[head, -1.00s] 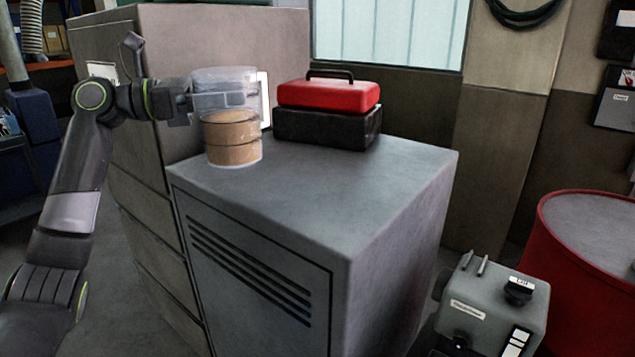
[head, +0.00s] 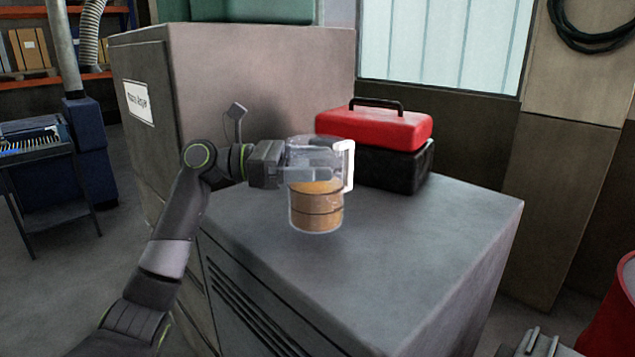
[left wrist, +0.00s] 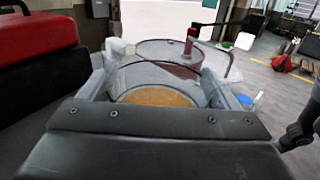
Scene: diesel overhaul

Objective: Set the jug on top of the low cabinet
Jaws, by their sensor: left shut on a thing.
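The jug (head: 316,207) is clear with a white handle and holds an orange-brown liquid. It is upright over the top of the low grey cabinet (head: 430,237), near its left part; I cannot tell whether its base touches the top. My left gripper (head: 308,160) is shut on the upper part of the jug, coming from the left. In the left wrist view the jug (left wrist: 155,97) shows between the two fingers of my left gripper (left wrist: 160,88), with the liquid inside.
A red and black toolbox (head: 375,130) stands on the cabinet just behind the jug. A taller grey cabinet (head: 255,85) rises behind on the left. The cabinet top is clear to the right and front. A red drum (head: 615,315) stands at the lower right.

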